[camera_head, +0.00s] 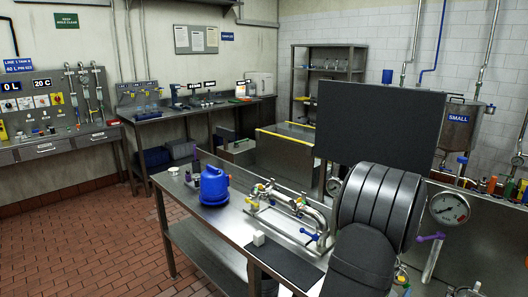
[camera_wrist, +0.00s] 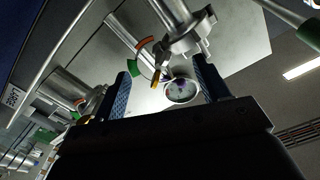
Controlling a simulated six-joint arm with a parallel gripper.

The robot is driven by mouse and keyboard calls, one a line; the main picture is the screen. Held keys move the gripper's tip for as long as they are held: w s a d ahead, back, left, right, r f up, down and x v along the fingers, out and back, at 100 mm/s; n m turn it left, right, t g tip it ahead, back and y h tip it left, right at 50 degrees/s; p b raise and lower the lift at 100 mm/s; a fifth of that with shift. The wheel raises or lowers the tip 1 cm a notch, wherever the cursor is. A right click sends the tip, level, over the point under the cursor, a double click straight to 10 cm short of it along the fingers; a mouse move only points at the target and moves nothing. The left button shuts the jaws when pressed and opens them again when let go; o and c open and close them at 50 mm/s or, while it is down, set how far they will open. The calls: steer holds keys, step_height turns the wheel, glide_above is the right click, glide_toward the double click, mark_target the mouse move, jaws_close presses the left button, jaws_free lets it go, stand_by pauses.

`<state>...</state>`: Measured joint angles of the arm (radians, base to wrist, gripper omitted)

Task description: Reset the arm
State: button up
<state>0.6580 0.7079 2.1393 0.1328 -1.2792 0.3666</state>
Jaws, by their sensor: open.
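My own dark arm fills the right foreground of the head view, with a thick ribbed section and a smooth link in front of the steel bench. My gripper's fingers cannot be made out in that view. In the wrist view my gripper (camera_wrist: 163,88) is open, its two blue textured fingers wide apart with nothing between them touching. Beyond the fingers are metal pipe fittings (camera_wrist: 180,18) and a small round dial (camera_wrist: 181,91). The wrist view looks tilted.
A steel bench (camera_head: 190,222) carries a blue jug (camera_head: 214,186), a pipe assembly with valves (camera_head: 290,203), a dark mat (camera_head: 285,262) and a small white block (camera_head: 258,239). A pressure gauge (camera_head: 449,208) and a purple-handled lever (camera_head: 431,238) are close to the right of my arm.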

steer(key=shift+s+a+m, duration=0.7)
steer(key=shift+s+a, duration=0.1)
steer(key=shift+s, duration=0.05)
steer(key=c, duration=0.9)
steer(key=shift+a, duration=0.1)
steer(key=s+a+m, duration=0.6)
steer(key=s+a, duration=0.2)
steer(key=s, duration=0.1)
steer(key=x, duration=1.7)
steer(key=shift+w+a, duration=0.1)
jaws_close()
